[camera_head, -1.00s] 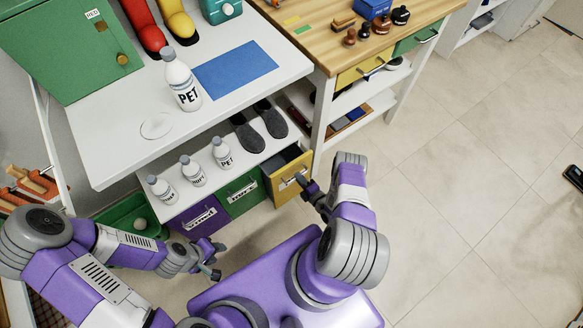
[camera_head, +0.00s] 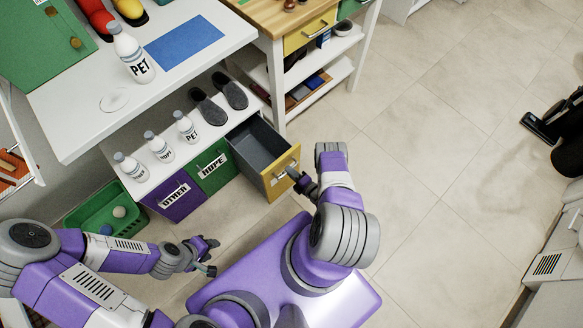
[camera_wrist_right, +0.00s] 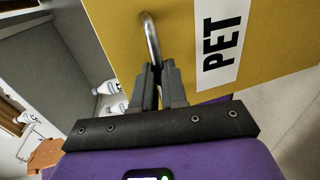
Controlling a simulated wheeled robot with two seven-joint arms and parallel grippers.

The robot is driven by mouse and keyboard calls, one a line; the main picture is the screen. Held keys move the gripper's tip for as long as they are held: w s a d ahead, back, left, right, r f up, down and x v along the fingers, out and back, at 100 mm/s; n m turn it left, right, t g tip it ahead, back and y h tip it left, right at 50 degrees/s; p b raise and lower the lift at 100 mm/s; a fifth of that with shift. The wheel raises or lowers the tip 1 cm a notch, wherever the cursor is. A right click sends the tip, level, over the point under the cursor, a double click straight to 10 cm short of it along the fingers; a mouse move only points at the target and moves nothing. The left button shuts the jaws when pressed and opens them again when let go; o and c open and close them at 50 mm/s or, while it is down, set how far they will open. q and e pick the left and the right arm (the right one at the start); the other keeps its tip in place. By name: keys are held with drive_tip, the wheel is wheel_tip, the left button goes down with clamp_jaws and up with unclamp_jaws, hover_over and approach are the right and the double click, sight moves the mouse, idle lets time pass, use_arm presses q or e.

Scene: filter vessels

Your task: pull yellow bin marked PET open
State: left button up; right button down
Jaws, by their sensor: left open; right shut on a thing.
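The yellow bin (camera_head: 285,183) is pulled well out from under the white shelf, and its grey inside shows. Its PET label (camera_wrist_right: 222,38) and metal handle (camera_wrist_right: 150,38) are plain in the right wrist view. My right gripper (camera_head: 299,180) is at the bin's front, shut on the handle; the fingers also show in the right wrist view (camera_wrist_right: 158,88). My left gripper (camera_head: 212,257) is open and empty, low in front of the purple bin and apart from it.
The green HDPE bin (camera_head: 212,165) and purple OTHER bin (camera_head: 175,198) are shut beside it. A green crate (camera_head: 92,207) sits at left. Floor right of the yellow bin is clear.

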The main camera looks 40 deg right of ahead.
drive_tip(key=shift+w, duration=0.1)
drive_tip(key=c, duration=1.2)
unclamp_jaws()
drive_tip(key=shift+o, duration=0.2)
drive_tip(key=p+v, duration=0.2)
drive_tip(key=v, duration=0.5)
drive_tip(key=shift+s, duration=0.35)
drive_tip(key=shift+w+r, duration=0.1)
drive_tip(key=shift+r, duration=0.05)
